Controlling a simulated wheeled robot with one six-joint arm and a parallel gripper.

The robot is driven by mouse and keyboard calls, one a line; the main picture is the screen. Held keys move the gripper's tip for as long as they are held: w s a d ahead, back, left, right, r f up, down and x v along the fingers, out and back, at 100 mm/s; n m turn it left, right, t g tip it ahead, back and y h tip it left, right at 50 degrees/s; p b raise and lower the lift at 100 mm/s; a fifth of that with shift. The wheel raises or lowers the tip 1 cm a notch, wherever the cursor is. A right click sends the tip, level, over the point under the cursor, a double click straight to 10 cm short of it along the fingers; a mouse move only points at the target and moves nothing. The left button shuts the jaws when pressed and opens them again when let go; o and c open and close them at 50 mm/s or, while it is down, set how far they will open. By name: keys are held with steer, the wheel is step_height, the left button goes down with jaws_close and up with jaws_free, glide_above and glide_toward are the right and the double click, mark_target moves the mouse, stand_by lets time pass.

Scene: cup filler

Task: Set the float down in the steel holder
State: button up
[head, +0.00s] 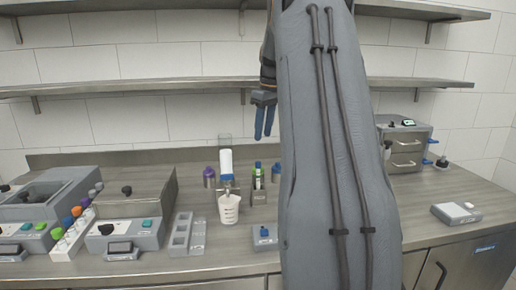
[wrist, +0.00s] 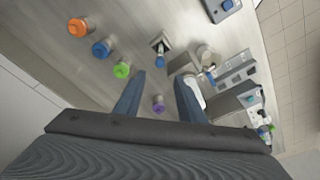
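My gripper (head: 265,122) hangs in the air above the back of the counter, under the lower shelf. In the wrist view its two blue fingers (wrist: 158,97) are apart, with nothing held between them. A small steel block (head: 258,198), which looks like the steel holder, stands right of the white measuring cup (head: 229,209). It also shows in the wrist view (wrist: 160,41), with a small blue-tipped piece (wrist: 160,49) at it. I cannot tell whether that piece is the float, or whether it sits in the block. No other float is clearly visible.
A white upright dispenser (head: 226,166) stands behind the cup. Orange-lidded (wrist: 78,27), blue-lidded (wrist: 101,48), green-lidded (wrist: 122,69) and purple-lidded (wrist: 158,104) containers stand below my gripper. A grey slotted tray (head: 181,234) lies at left. My arm hides the counter's centre right.

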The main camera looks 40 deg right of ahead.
steer(key=s+a+f, duration=0.2)
steer(key=a+f, duration=0.1)
steer(key=a, duration=0.4)
steer(key=s+a+f+m, duration=0.1)
steer(key=a+f, duration=0.3)
steer(key=a, duration=0.4)
steer(key=s+a+f, duration=0.2)
steer(key=a+f, duration=0.1)
steer(key=a, duration=0.4)
steer(key=s+a+f+m, duration=0.1)
steer(key=s+a+f, duration=0.4)
steer(key=s+a, duration=0.3)
steer(key=s+a+f, duration=0.5)
steer(key=s+a, duration=0.3)
steer(key=s, duration=0.2)
steer(key=shift+a+f+m+g, duration=0.15)
steer(key=shift+a+m+g, duration=0.1)
steer(key=shift+m+g, duration=0.15)
steer(key=shift+c, duration=0.6)
